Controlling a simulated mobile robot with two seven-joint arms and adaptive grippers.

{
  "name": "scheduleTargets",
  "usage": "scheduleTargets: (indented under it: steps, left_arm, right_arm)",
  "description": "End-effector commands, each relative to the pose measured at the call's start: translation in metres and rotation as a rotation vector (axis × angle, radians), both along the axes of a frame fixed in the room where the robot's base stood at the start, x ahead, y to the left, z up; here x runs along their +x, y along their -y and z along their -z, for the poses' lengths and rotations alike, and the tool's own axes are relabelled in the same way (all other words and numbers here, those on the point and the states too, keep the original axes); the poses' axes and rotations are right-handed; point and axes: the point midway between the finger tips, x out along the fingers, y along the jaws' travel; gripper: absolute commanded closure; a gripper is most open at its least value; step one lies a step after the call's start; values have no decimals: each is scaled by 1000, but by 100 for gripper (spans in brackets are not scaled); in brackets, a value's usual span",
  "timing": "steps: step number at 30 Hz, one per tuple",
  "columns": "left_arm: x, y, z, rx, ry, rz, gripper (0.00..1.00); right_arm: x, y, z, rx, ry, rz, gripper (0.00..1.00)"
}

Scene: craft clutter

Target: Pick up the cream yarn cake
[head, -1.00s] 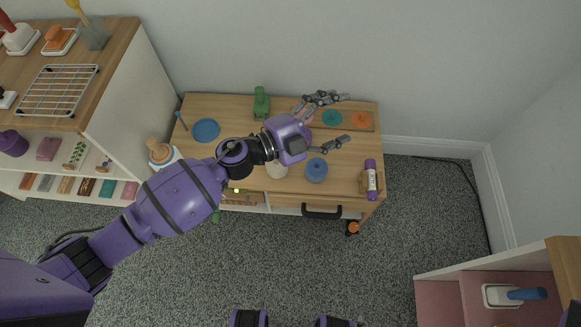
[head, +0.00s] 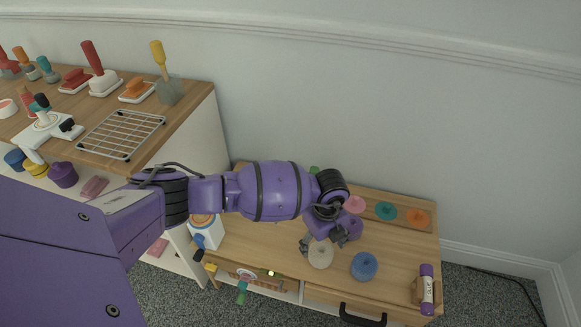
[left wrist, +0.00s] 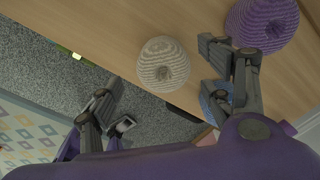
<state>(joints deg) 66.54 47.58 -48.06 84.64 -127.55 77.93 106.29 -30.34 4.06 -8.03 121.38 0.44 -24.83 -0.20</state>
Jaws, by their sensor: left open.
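The cream yarn cake (head: 320,255) sits on the wooden table top, near its front edge. In the left wrist view the cream yarn cake (left wrist: 163,66) shows whole, a ribbed round with a dark centre. My left gripper (head: 322,241) is at its back side in the head view, partly hiding it. In the left wrist view the open fingers of the left gripper (left wrist: 162,88) stand apart on either side, with the cake just beyond the gap between them. Nothing is held. My right gripper is not in view.
A blue yarn cake (head: 364,266) stands to the right. A purple yarn cake (left wrist: 262,22) is close to the right finger in the left wrist view. Pink, teal (head: 386,211) and orange (head: 418,217) discs lie at the back. A purple-labelled tube (head: 427,288) is at the right end.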

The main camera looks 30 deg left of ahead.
Motion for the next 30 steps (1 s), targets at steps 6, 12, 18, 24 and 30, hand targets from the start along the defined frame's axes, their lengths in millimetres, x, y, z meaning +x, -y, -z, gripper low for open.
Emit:
scheduleTargets:
  steps: [6, 12, 18, 24, 30]
  left_arm:
    - [0, 4, 24, -3, 2, 2, 28]
    - [0, 5, 50, -5, 4, 3, 28]
    - [1, 5, 50, -5, 7, 3, 28]
    - [1, 5, 50, -5, 7, 3, 50]
    - [1, 5, 50, -5, 7, 3, 74]
  right_arm:
    - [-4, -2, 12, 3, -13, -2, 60]
    - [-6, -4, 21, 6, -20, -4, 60]
    - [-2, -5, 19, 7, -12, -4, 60]
    - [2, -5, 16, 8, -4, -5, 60]
    - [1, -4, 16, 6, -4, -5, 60]
